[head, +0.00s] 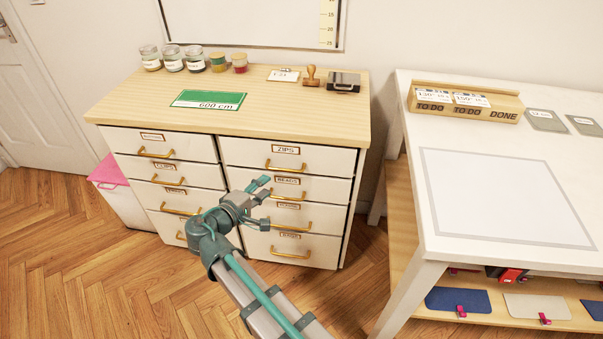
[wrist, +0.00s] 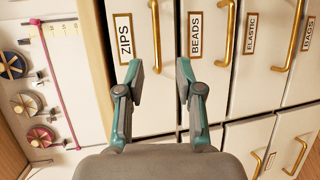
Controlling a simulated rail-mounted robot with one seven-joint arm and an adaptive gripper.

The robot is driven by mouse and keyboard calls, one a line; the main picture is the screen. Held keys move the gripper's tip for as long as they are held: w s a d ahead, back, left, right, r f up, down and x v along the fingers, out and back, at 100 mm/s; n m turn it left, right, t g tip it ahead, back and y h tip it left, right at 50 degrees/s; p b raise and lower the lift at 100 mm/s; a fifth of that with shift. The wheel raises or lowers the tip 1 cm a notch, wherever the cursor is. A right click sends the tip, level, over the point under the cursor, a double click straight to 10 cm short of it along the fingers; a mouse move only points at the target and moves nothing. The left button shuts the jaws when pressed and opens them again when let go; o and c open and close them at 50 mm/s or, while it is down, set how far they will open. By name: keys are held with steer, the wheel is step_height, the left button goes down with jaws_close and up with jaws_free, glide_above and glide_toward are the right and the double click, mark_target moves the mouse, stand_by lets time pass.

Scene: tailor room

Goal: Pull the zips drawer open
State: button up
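The zips drawer (head: 240,150) is the top right drawer of a white cabinet with a wooden top. It looks shut, with its front flush with the cabinet. Its ZIPS label (wrist: 124,38) and gold bar handle (wrist: 156,35) show clearly in the wrist view. The handle also shows in the head view (head: 285,169). My gripper (head: 266,203) is open and empty in front of the right drawer column. In the wrist view my gripper's fingertips (wrist: 160,70) are spread to either side of the line of the zips handle. I see no contact with the handle.
The beads drawer (wrist: 195,75) lies directly below, with its own handle (wrist: 227,35). Several jars, a stamp (head: 311,76) and a green 600 cm card (head: 208,99) sit on the cabinet top (head: 140,105). A white worktable (head: 440,130) stands right. Floor (head: 345,290) is clear between them.

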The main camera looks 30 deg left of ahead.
mark_target(283, 169)
steer(key=x, duration=1)
steer(key=shift+w+a+r, duration=0.1)
steer(key=shift+w, duration=0.3)
jaws_close()
